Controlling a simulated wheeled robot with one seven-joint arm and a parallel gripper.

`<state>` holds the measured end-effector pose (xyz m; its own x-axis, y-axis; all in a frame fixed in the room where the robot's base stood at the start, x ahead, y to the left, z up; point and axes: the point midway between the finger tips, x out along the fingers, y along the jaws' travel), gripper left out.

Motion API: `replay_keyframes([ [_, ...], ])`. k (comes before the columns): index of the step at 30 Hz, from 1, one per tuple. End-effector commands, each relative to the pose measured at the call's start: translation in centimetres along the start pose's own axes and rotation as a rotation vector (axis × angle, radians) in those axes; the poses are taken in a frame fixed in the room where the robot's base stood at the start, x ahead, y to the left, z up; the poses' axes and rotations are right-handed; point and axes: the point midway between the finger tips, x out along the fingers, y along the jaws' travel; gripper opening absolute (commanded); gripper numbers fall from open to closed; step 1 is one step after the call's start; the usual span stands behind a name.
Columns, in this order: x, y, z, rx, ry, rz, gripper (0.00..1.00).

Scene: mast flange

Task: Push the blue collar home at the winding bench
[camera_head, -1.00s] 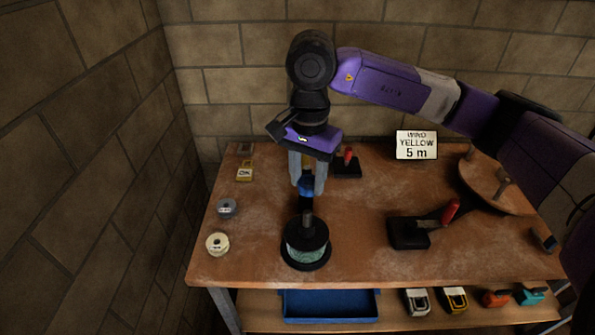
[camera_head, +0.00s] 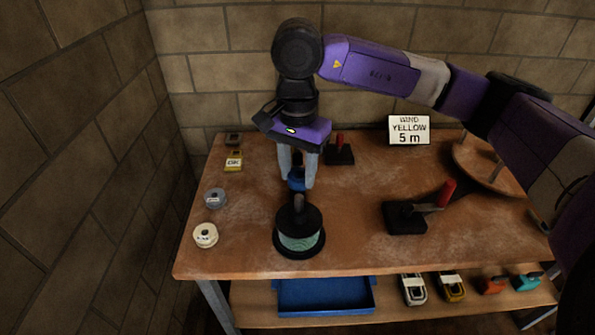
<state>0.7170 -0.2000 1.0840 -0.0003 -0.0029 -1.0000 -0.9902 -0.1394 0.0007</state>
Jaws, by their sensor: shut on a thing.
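The blue collar (camera_head: 296,182) is between the fingertips of my gripper (camera_head: 297,179), which is shut on it. My gripper points down over the winding bench (camera_head: 255,258). The collar is in line with and above a grey spindle (camera_head: 299,204) that stands up from a black-topped spool (camera_head: 299,218) with pale green winding. Whether the collar is around the spindle's upper end or apart from it I cannot tell. The fingers partly hide the collar.
A red-handled black device (camera_head: 405,218) stands right of the spool, and another (camera_head: 340,156) behind. Grey (camera_head: 215,198) and white (camera_head: 205,235) spools lie left. A sign (camera_head: 409,130) reads "WIND YELLOW 5 m". A blue tray (camera_head: 326,297) is on the shelf below.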

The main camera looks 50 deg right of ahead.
Motion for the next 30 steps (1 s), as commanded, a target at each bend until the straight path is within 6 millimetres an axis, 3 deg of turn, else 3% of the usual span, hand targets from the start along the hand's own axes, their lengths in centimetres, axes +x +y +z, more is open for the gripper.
replay_keyframes([
  [3, 1.5, 0.0, 0.0, 0.0, 0.001, 0.0, 0.0],
  [9, 2.5, 0.0, 0.0, 0.0, 0.0, -0.001, 0.0],
  [30, 2.6, 0.0, 0.0, 0.0, 0.0, -0.001, 0.0],
])
